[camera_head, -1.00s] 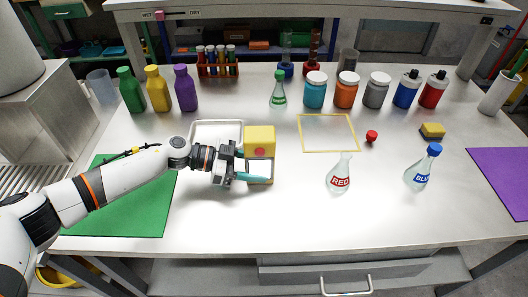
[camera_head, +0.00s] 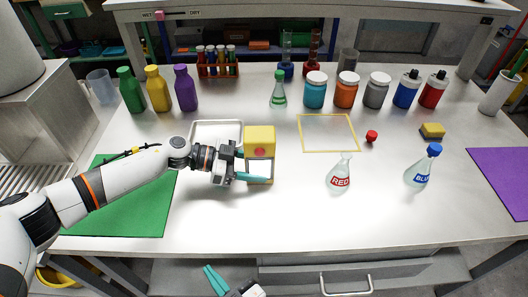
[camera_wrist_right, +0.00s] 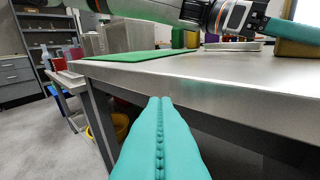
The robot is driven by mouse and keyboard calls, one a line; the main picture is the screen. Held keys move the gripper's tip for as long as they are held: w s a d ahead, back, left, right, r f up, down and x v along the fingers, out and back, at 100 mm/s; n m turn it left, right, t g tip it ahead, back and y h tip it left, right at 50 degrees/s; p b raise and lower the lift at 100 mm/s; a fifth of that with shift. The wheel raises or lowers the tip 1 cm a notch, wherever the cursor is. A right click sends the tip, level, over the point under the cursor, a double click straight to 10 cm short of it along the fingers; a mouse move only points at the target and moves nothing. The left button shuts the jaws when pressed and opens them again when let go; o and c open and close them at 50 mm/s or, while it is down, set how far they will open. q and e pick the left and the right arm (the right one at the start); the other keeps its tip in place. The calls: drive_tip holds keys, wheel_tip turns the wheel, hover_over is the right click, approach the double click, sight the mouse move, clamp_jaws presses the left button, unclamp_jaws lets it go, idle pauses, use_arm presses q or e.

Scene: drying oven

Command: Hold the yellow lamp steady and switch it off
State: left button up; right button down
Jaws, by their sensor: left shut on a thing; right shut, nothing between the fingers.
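The yellow lamp (camera_head: 260,134) stands upright on the table, left of the middle. It has a yellow top with a round red spot on its front and a pale frame below. My left gripper (camera_head: 254,165) is shut on the lamp's lower part from the left, its teal fingers on either side. In the right wrist view the lamp (camera_wrist_right: 297,32) shows as a yellow shape at the upper right, partly cut off. My right gripper (camera_head: 209,270) is shut and empty, low in front of the table. Its teal fingers (camera_wrist_right: 160,103) lie together in the wrist view.
The table's front edge (camera_wrist_right: 230,92) lies ahead of my right gripper, above its fingertips in the picture. A RED flask (camera_head: 340,173) and BLUE flask (camera_head: 420,168) stand right of the lamp. A tray (camera_head: 216,128) lies behind my left gripper. A green mat (camera_head: 130,210) lies left.

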drive_tip(key=w+d+r, duration=0.1)
drive_tip(key=d+r, duration=0.1)
drive_tip(key=w+d+r+n+t+y, duration=0.1)
drive_tip(key=w+d+r, duration=0.1)
drive_tip(key=w+d+r+n+t, duration=0.1)
drive_tip(key=w+d+r, duration=0.1)
drive_tip(key=r, duration=0.1)
drive_tip(key=shift+y, duration=0.3)
drive_tip(key=w+d+r+n+t+y, duration=0.1)
drive_tip(key=w+d+r+n+y, duration=0.1)
drive_tip(key=w+d+r+n, duration=0.4)
drive_tip(key=m, duration=0.1)
approach(251, 148)
drive_tip(key=shift+a+x, duration=0.25)
drive_tip(key=shift+x, duration=2)
drive_tip(key=shift+s, duration=0.1)
drive_tip(key=shift+w, duration=0.4)
drive_tip(key=shift+s, duration=0.55)
